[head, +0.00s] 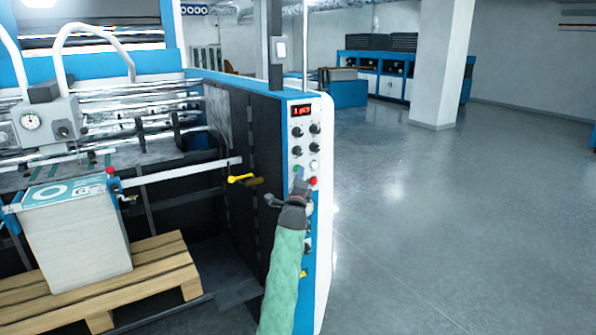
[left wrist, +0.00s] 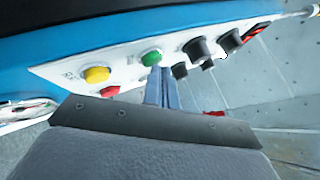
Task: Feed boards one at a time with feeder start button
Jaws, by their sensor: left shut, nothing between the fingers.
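The control panel (head: 304,150) is on the end of the blue and white feeder. It has a red-lit display (head: 301,111), black knobs and coloured buttons. My left gripper (head: 299,174) is shut and empty, with its fingertips at the panel's button rows. In the left wrist view, the shut fingertips (left wrist: 161,76) are right by the green button (left wrist: 151,58) and cover its lower edge; I cannot tell whether they touch it. A yellow button (left wrist: 96,74) is to the left. A stack of boards (head: 76,245) with printed tops stands on the wooden pallet (head: 165,262). My right gripper is out of view.
A yellow-handled lever (head: 241,179) sticks out from the feeder's dark side, left of my arm. A suction head with hoses and a gauge (head: 31,122) is above the stack. Open grey floor (head: 450,220) lies right of the panel, with a white pillar behind (head: 440,65).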

